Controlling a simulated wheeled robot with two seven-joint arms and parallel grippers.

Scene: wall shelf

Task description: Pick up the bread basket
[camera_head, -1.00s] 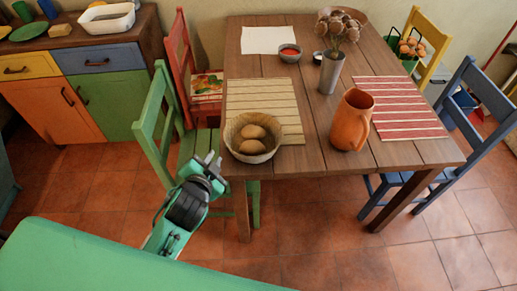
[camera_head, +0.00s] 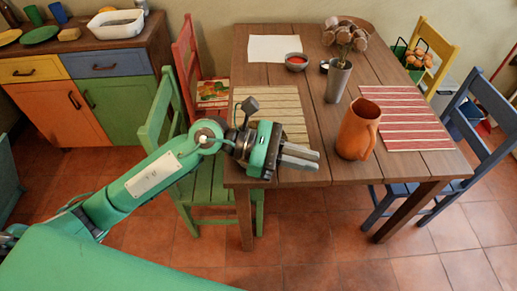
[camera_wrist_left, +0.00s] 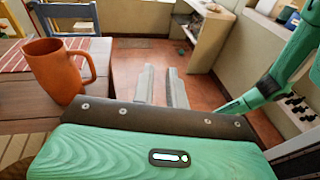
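The bread basket is hidden in the head view behind my left gripper and wrist, over the near left part of the table. My left gripper (camera_head: 300,157) is at the table's front edge, its fingers pointing right toward the side of the orange jug (camera_head: 358,130). A gap shows between its two fingers in the left wrist view (camera_wrist_left: 162,88), with nothing between them. The basket cannot be made out for certain in the left wrist view. My right gripper does not show.
The wooden table (camera_head: 330,172) also holds a beige striped mat (camera_head: 285,103), a red striped mat (camera_head: 403,120), a metal vase (camera_head: 338,80) and a small red-filled bowl (camera_head: 296,62). A green chair (camera_head: 160,115) stands at the left. The jug also shows in the left wrist view (camera_wrist_left: 55,68).

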